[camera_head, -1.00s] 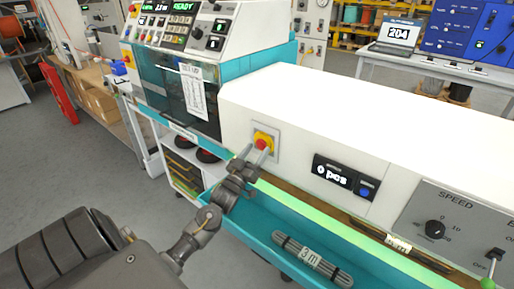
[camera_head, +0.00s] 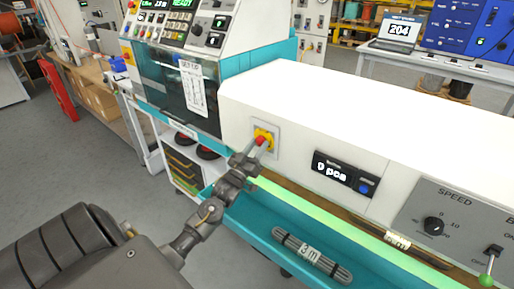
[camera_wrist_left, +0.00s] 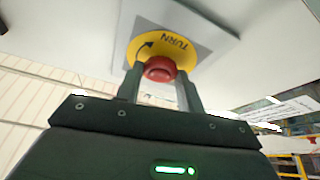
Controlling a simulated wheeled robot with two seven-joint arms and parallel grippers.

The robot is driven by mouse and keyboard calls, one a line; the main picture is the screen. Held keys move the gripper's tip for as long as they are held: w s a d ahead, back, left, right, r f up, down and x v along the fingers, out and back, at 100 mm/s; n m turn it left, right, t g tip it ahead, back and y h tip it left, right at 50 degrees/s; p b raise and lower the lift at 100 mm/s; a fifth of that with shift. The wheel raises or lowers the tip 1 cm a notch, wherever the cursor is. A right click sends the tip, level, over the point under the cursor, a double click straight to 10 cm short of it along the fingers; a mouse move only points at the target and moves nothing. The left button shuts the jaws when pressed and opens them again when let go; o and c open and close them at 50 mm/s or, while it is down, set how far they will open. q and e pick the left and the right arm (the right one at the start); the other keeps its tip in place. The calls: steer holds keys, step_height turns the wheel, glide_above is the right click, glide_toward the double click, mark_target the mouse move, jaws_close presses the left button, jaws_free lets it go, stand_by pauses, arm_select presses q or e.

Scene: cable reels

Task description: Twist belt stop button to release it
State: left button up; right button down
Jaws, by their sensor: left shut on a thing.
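The belt stop button is a red knob (camera_head: 260,141) on a yellow disc (camera_head: 265,134), set on a grey plate on the white front of the machine. In the left wrist view the red knob (camera_wrist_left: 159,69) sits between my fingers, and the yellow disc (camera_wrist_left: 165,42) shows the word TURN and a curved arrow. My left gripper (camera_head: 256,144) comes up from the lower left and is shut on the red knob, with one finger on each side. The fingers hide parts of the knob's sides. My right gripper is not in view.
Right of the button are a counter display (camera_head: 333,171) and a speed knob (camera_head: 433,226). A green-tipped lever (camera_head: 487,279) stands at the lower right. A teal tray below holds a grey bundle marked 3 m (camera_head: 285,241). Open grey floor (camera_head: 75,165) lies at the left.

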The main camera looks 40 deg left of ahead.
arm_select(q)
steer(key=shift+m, duration=0.3)
steer(key=m+h, duration=0.1)
steer(key=m, duration=0.1)
steer(key=m+h+b, duration=0.1)
steer(key=m+h, duration=0.1)
steer(key=m, duration=0.1)
steer(key=shift+a+f, duration=0.1)
steer(key=shift+a, duration=0.1)
steer(key=shift+a+m+h+b, duration=0.1)
steer(key=shift+m+h+b, duration=0.2)
steer(key=shift+m+h, duration=0.75)
steer(key=shift+a+m+h+b, duration=0.1)
steer(key=shift+m+h+b, duration=0.25)
steer(key=shift+m, duration=1.4)
steer(key=shift+r+m+g, duration=0.2)
steer(key=shift+m+g, duration=0.1)
steer(key=o, duration=1)
steer(key=shift+d, duration=0.1)
